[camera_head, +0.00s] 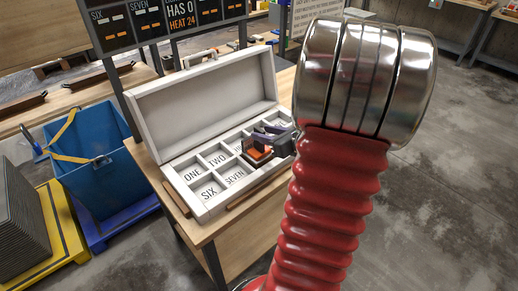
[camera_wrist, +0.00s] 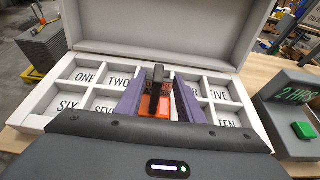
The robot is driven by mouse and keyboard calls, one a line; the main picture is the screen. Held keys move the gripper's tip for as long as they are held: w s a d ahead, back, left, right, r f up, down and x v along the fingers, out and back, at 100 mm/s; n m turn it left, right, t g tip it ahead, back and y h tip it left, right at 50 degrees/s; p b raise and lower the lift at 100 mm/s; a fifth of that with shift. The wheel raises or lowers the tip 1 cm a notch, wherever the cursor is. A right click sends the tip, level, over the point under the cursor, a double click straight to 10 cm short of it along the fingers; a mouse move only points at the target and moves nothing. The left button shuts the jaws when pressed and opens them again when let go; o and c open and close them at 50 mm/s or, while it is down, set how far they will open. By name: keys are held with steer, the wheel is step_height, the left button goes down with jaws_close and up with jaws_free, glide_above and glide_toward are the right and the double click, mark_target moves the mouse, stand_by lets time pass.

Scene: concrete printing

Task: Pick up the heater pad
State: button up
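The heater pad appears to be the orange block with an upright black handle (camera_wrist: 157,88). It is in the middle of the open white case (camera_head: 165,100), among labelled compartments. Its orange part also shows in the head view (camera_head: 256,154). My gripper (camera_wrist: 159,80) reaches over the case from the front. Its two purple fingers stand apart, one on each side of the black handle, and I see small gaps beside the handle. The labels behind the fingers are partly hidden, so I cannot tell exactly which compartment the pad is in.
The case lid stands open at the back. A dark box with a green button (camera_wrist: 304,130) stands right of the case on the wooden table (camera_head: 240,222). A blue bin (camera_head: 85,165) is left of the table. A dark sign board (camera_head: 120,35) stands behind. Concrete floor is clear at right.

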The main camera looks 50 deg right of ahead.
steer(key=shift+w+d+f, duration=0.1)
steer(key=shift+w+f, duration=0.15)
steer(key=shift+w, duration=0.45)
steer(key=shift+a+x, duration=0.15)
steer(key=shift+x, duration=1.15)
steer(key=shift+a+x, duration=0.1)
steer(key=shift+x, duration=1.2)
steer(key=shift+c, duration=0.6)
jaws_close()
steer(key=shift+d+r, duration=0.1)
steer(key=shift+r, duration=0.05)
